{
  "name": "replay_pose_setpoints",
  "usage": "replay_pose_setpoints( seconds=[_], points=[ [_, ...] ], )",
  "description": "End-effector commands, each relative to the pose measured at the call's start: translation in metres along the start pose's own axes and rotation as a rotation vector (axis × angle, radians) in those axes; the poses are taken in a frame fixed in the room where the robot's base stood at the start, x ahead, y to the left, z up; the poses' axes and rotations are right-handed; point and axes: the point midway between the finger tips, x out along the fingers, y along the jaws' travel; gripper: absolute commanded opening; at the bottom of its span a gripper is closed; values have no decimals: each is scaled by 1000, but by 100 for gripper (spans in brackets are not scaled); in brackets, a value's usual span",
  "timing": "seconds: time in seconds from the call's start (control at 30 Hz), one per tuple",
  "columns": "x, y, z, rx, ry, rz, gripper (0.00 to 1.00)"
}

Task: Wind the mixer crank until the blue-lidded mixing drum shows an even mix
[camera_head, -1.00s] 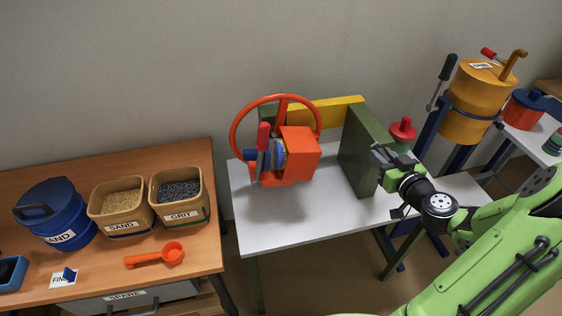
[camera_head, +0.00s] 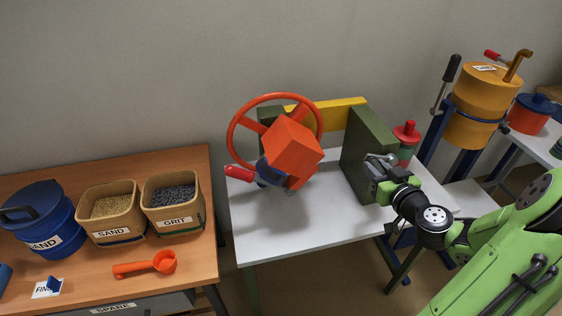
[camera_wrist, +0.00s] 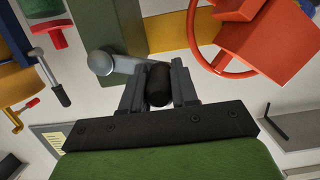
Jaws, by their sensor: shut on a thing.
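The mixing drum (camera_head: 294,150) is an orange box hung between two green posts, with its blue lid (camera_head: 271,173) tilted down to the left. A red-handled lever (camera_head: 239,173) sticks out on the lid side. No view shows the mix inside. The crank is on the outer side of the right green post (camera_head: 368,140). Its grey arm (camera_wrist: 118,63) and black handle (camera_wrist: 158,84) show in the wrist view. My gripper (camera_head: 378,168) is shut on that handle, a finger on each side; it also shows in the wrist view (camera_wrist: 158,88).
An orange wheel (camera_head: 236,112) stands behind the drum. The white table (camera_head: 290,231) is bare in front. A red-topped object (camera_head: 406,133) stands behind the right post. A wooden table (camera_head: 195,262) at left holds sand and grit bins, a blue drum (camera_head: 45,235) and an orange scoop (camera_head: 146,264).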

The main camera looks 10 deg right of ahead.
Motion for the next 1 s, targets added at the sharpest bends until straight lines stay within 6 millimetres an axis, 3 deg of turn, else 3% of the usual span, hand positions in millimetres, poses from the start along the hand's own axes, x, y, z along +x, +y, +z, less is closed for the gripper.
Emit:
replay_pose_setpoints(
  seconds=[0.5, 0.8, 1.0],
  points=[
    [9, 3, 48, -3, -2, 11, 0],
    [8, 3, 44, -3, 3, 12, 0],
    [12, 13, 60, -5, 6, 16, 0]
  ],
)
